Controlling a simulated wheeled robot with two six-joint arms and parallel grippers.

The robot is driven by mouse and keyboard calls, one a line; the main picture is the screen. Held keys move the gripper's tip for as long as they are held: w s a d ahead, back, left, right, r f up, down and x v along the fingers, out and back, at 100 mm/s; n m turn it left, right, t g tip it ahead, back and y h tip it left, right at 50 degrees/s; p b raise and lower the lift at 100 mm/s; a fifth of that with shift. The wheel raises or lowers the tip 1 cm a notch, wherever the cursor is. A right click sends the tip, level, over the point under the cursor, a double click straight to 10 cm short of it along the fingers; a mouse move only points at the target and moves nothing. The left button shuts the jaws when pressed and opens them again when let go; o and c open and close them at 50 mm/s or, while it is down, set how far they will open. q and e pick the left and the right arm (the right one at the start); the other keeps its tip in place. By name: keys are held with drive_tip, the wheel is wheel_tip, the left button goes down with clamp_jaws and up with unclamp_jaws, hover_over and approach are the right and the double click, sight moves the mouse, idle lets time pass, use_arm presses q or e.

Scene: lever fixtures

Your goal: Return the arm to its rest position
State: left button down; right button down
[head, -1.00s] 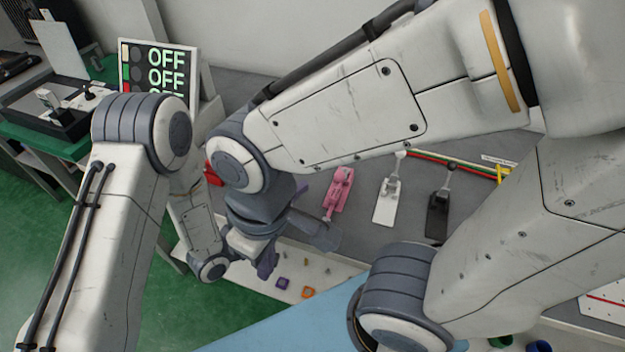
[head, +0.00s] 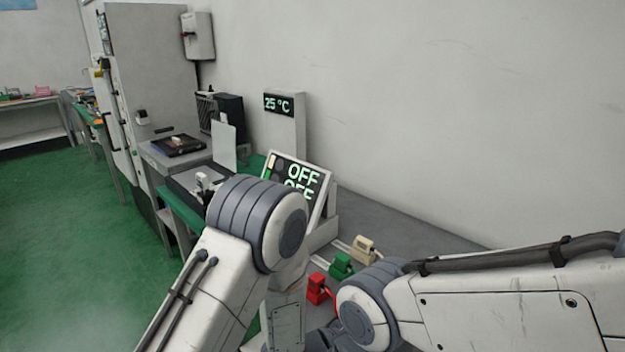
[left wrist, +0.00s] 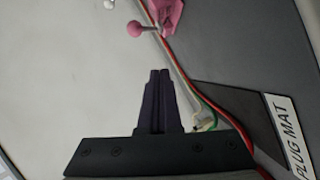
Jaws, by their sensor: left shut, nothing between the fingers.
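My left gripper (left wrist: 158,78) shows in the left wrist view with its dark fingers together and nothing between them. A pink lever fixture (left wrist: 169,14) with a round knob (left wrist: 135,29) is ahead of the fingertips, apart from them. In the head view my left arm (head: 225,270) comes in from lower left, and another arm link (head: 500,305) of mine crosses at lower right. Neither gripper's fingers show in the head view. Red (head: 317,289), green (head: 342,265) and beige (head: 364,248) lever fixtures stand on the bench beyond my arms.
A display panel (head: 300,182) reads OFF on the rows that show. A 25 °C readout (head: 278,104) stands behind it. Cables (left wrist: 190,75) and a dark mat labelled PLUG MAT (left wrist: 288,135) lie beside my left gripper. Open green floor (head: 70,230) is at left.

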use_arm(q)
drive_tip(key=a+r+m+y+p, duration=0.3)
drive_tip(key=a+r+m+y, duration=0.1)
drive_tip(key=a+r+y, duration=0.4)
drive_tip(key=s+a+r+m+g+y+p, duration=0.1)
drive_tip(key=s+a+r+g+y, duration=0.1)
drive_tip(key=s+a, duration=0.4)
drive_tip(key=s+a+r+m+g+y+p, duration=0.1)
drive_tip(key=s+a+r, duration=0.4)
drive_tip(key=s, duration=0.8)
drive_tip(key=a+m+g+y, duration=0.1)
drive_tip(key=a+g+y, duration=0.1)
drive_tip(key=shift+s+g, duration=0.25)
drive_tip(key=shift+g, duration=0.15)
